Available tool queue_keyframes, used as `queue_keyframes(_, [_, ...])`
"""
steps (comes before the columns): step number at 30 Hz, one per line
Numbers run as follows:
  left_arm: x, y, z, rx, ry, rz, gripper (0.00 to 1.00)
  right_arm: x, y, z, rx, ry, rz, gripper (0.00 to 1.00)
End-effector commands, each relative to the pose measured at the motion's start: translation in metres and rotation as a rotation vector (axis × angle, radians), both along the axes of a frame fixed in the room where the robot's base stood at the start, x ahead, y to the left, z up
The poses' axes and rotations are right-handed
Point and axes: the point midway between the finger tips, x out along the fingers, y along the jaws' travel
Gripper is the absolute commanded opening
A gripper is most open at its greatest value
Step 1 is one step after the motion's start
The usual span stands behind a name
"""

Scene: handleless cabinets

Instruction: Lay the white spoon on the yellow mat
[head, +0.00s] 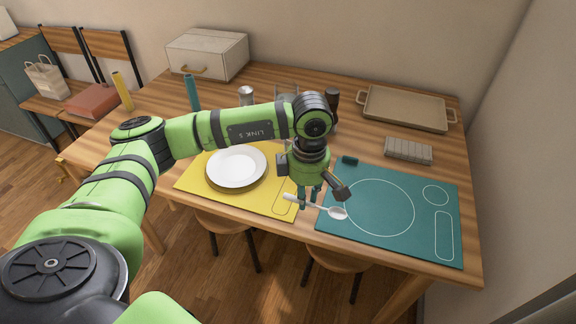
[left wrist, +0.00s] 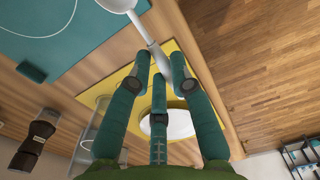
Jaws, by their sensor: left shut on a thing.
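My left gripper (head: 311,196) is shut on the white spoon (head: 338,213) near the front of the table. In the left wrist view its fingers (left wrist: 157,75) close around the handle (left wrist: 150,43). The bowl points right in the head view, over the teal mat's left edge, and the handle end reaches the yellow mat's right edge. I cannot tell how high the spoon is held. The yellow mat (head: 250,199) lies to the left, with a white plate (head: 236,166) on it and a drawn outline at its right side, partly hidden by my gripper. My right gripper is not in view.
A teal mat (head: 390,242) with drawn outlines lies to the right. A small dark teal object (head: 349,160) and a grey ribbed block (head: 408,150) are behind it. A tray (head: 405,110), a box (head: 208,54) and a teal cylinder (head: 192,93) stand farther back.

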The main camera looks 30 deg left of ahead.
Motion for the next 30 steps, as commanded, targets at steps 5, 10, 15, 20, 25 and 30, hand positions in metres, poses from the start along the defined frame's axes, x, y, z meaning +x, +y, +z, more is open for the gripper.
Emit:
queue_keyframes(5, [0.016,0.024,0.003,0.001,0.003,0.606,0.0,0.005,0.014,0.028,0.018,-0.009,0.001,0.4])
queue_keyframes(10, [0.027,0.05,-0.003,0.002,0.003,1.149,0.0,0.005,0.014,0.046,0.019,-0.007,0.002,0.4])
queue_keyframes(15, [0.032,0.069,-0.008,0.001,0.0,1.534,0.0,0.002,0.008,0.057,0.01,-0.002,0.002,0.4])
queue_keyframes(20, [0.034,0.077,-0.012,-0.001,-0.001,1.706,0.0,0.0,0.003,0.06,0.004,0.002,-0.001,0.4])
queue_keyframes(25, [0.034,0.078,-0.018,-0.002,-0.001,1.74,0.0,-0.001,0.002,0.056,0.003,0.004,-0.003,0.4])
queue_keyframes(30, [0.034,0.078,-0.028,-0.002,-0.001,1.737,0.0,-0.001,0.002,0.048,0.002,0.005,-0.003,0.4])
